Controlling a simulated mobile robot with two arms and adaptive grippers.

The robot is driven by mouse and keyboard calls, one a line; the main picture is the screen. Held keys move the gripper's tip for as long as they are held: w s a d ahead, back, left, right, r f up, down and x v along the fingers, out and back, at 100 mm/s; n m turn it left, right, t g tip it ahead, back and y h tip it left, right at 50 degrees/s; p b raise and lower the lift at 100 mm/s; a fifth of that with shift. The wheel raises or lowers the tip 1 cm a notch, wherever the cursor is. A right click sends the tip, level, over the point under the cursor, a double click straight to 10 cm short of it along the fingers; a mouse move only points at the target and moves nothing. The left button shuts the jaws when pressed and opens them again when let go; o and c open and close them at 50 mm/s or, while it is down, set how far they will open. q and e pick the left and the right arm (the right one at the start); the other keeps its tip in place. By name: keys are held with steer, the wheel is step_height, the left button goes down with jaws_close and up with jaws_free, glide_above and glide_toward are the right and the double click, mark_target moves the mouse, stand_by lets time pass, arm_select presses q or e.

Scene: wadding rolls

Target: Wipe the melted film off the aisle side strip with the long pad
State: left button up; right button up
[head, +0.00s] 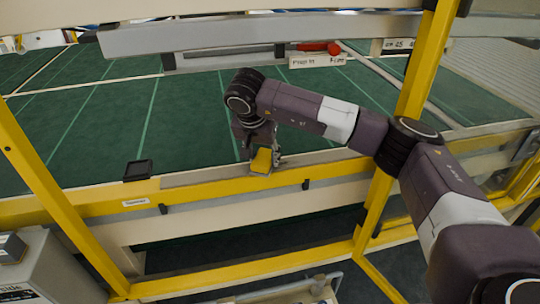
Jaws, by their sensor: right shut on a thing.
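My right gripper (265,155) reaches in from the right and is shut on a yellow pad (262,161). The pad is over the pale side strip (205,174) that runs along the near edge of the green bed. It appears low against the strip, but I cannot tell whether it touches. Much of the pad is hidden by the gripper. No melted film can be made out on the strip. My left gripper is not in view.
A yellow frame with upright posts (419,65) stands around the green bed (190,115). A small black tray (138,170) sits on the strip to the left. A grey beam (200,36) crosses above. A grey box (40,268) stands at lower left.

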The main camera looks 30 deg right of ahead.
mark_target(253, 161)
steer(key=shift+w+a+f, duration=0.1)
steer(key=shift+w+a, duration=0.05)
steer(key=shift+a, duration=0.6)
steer(key=shift+w+a, duration=0.1)
steer(key=shift+a, duration=0.65)
steer(key=shift+w+a, duration=0.15)
steer(key=shift+a, duration=0.05)
steer(key=shift+s+d+b, duration=0.15)
steer(key=shift+s+d, duration=0.1)
steer(key=shift+d, duration=0.8)
steer(key=shift+s+d+b, duration=0.2)
steer(key=shift+s+d, duration=0.05)
steer(key=shift+d, duration=0.8)
steer(key=shift+s+d+b, duration=0.15)
steer(key=shift+s+d, duration=0.1)
steer(key=shift+d, duration=0.8)
steer(key=shift+s+d, duration=0.3)
steer(key=shift+d, duration=0.9)
steer(key=shift+s+d, duration=0.25)
steer(key=shift+d, duration=0.9)
steer(key=shift+s+d, duration=0.3)
steer(key=shift+d, duration=0.9)
steer(key=shift+a+r, duration=0.1)
steer(key=shift+r, duration=0.1)
steer(key=shift+w+r, duration=0.1)
steer(key=shift+r, duration=0.15)
steer(key=shift+r+p, duration=2.1)
steer(key=shift+r, duration=0.65)
